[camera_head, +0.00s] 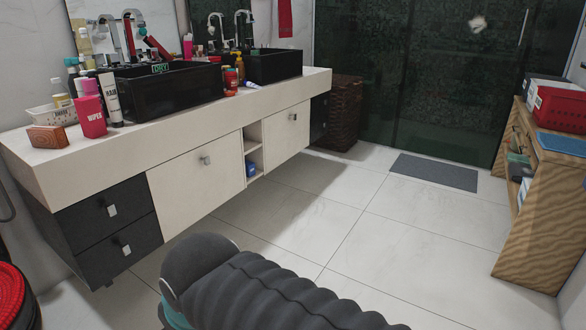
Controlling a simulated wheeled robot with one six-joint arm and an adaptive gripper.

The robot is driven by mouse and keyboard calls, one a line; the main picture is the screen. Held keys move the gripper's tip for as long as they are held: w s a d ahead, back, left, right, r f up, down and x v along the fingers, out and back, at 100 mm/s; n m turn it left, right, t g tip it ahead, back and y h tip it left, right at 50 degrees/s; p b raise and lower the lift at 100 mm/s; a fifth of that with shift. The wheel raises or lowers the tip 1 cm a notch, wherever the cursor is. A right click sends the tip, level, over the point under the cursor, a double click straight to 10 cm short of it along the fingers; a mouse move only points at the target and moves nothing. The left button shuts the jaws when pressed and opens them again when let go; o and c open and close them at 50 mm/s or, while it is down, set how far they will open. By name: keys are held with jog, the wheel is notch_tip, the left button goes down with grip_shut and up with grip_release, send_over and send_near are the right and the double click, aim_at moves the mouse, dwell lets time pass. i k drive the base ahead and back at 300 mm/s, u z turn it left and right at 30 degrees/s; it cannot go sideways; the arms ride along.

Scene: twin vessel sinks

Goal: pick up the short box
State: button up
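A low brown box (47,138) with a wood-like surface sits at the near left end of the pale counter (190,120). It is the thing in view that best fits the short box, though I cannot be sure of this. It stands in front of a white basket (53,115) and to the left of a pink wipes tub (91,117). My gripper is not in view. A dark ribbed part of my arm crosses the bottom of the picture, well apart from the box.
Two black vessel sinks (168,92) stand on the counter, with bottles and tubes around them. A wooden cabinet (545,190) with a red crate (562,109) on it is at right. A grey mat (434,172) lies on the open tiled floor between. A red-lidded bin (12,295) is at lower left.

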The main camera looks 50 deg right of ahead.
aim_at(250, 166)
jog(key=z, duration=1.25)
jog(key=i, duration=0.45)
jog(key=u, duration=0.5)
jog(key=k, duration=0.2)
jog(key=z, duration=1.15)
jog(key=i, duration=1.3)
jog(key=u, duration=0.7)
jog(key=i, duration=0.85)
jog(key=u, duration=1.15)
jog(key=i, duration=0.25)
jog(key=u, duration=0.2)
